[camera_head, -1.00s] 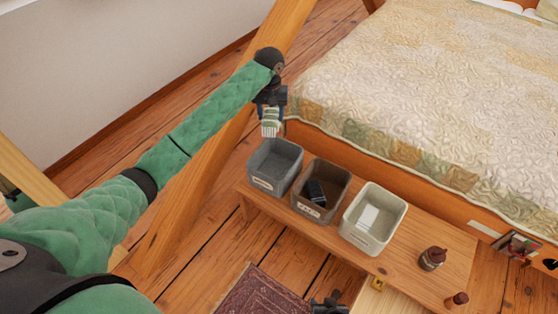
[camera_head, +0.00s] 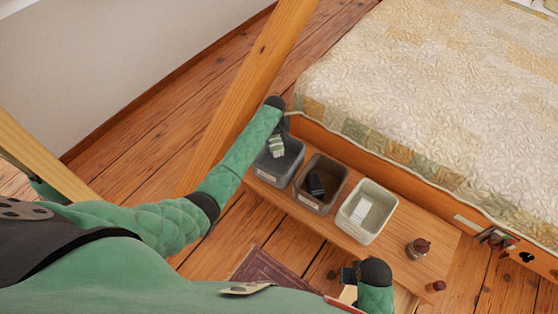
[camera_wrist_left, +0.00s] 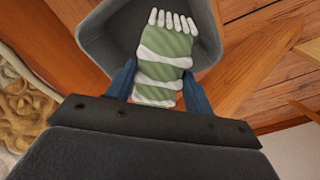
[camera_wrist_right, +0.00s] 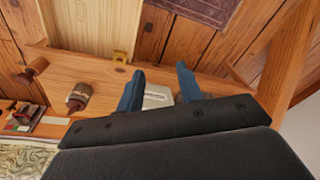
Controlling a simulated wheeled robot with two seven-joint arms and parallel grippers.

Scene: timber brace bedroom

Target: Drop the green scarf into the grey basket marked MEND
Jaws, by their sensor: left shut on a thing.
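The green scarf with white bands and a white fringe (camera_head: 276,147) hangs from my left gripper (camera_head: 280,129). In the left wrist view the scarf (camera_wrist_left: 166,62) lies between the two blue fingers (camera_wrist_left: 158,85), its fringe over the opening of a grey basket (camera_wrist_left: 97,38). In the head view this is the leftmost, blue-grey basket (camera_head: 285,172); its label is too small to read. The scarf hangs at its opening; whether it touches the inside is unclear. My right gripper (camera_wrist_right: 158,85) is open, its fingers apart above the bench front; it also shows in the head view (camera_head: 346,275).
A brown-grey basket (camera_head: 311,199) with a dark item and a pale basket (camera_head: 358,232) with a white item stand to the right on the wooden bench (camera_head: 400,255). A slanted timber brace (camera_head: 250,85) rises beside my left arm. The bed (camera_head: 430,95) is behind.

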